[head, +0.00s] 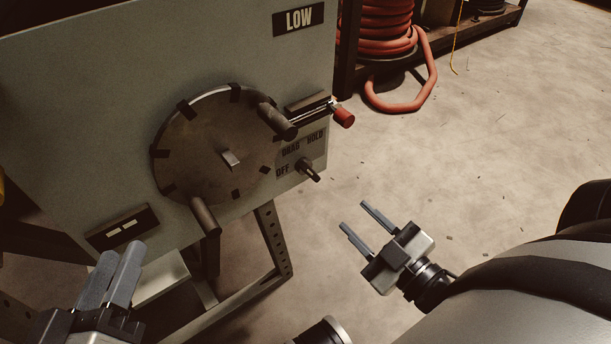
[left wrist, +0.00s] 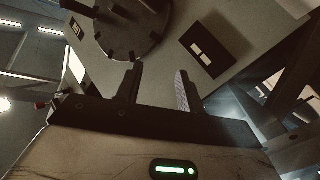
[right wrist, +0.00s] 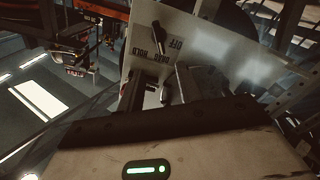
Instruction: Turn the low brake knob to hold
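The low brake knob (head: 309,171) is a small dark knob on the lower right of the grey panel (head: 100,70), beside the OFF, DRAG and HOLD labels (head: 301,148). Which label it points to is hard to tell. In the right wrist view the knob (right wrist: 158,38) shows beyond the fingers, with the labels upside down. My right gripper (head: 352,214) is open and empty, below and right of the knob, apart from it. My left gripper (head: 119,250) is open and empty at the lower left, in front of the panel's lower edge.
A round disc (head: 200,150) with two protruding handles sits left of the knob. A red-tipped lever (head: 343,117) sticks out above the knob. A LOW sign (head: 298,18) is on the panel. A red hose coil (head: 380,40) stands behind.

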